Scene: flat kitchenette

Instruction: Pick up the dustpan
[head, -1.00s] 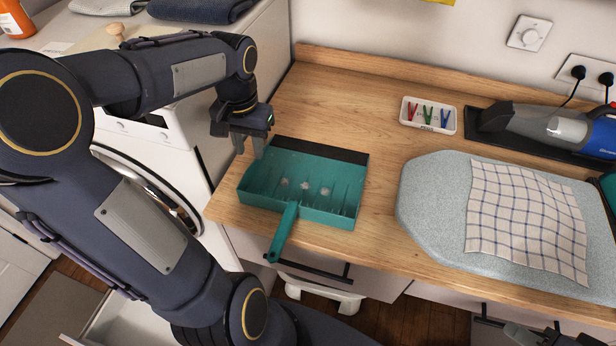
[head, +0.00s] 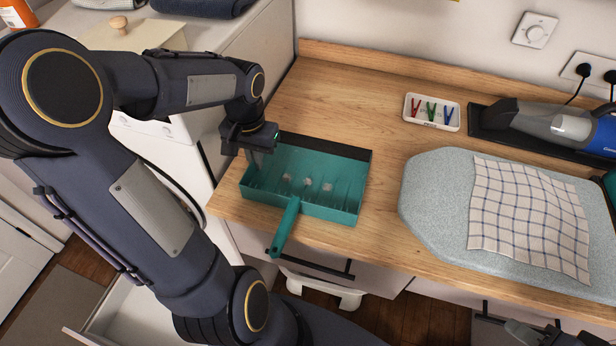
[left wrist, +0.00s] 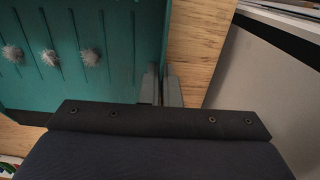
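The teal dustpan (head: 335,205) lies on the wooden counter near its front left edge. Its handle (head: 285,228) points toward me and sticks out past the counter edge. Several small grey dust tufts lie in the pan. My left gripper (head: 257,160) is at the pan's left side wall, pointing down. In the left wrist view its fingers (left wrist: 162,88) are close together, one on each side of the dustpan's wall (left wrist: 163,40), so it looks shut on that wall. Part of my right gripper (head: 525,332) shows at the bottom right; its fingers are not clear.
An ironing board (head: 430,195) with a checked cloth (head: 528,215) lies right of the dustpan. Behind are a white tray (head: 410,112) of coloured clips and a handheld vacuum (head: 545,122). A white washing machine (head: 150,128) stands left. Counter behind the pan is free.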

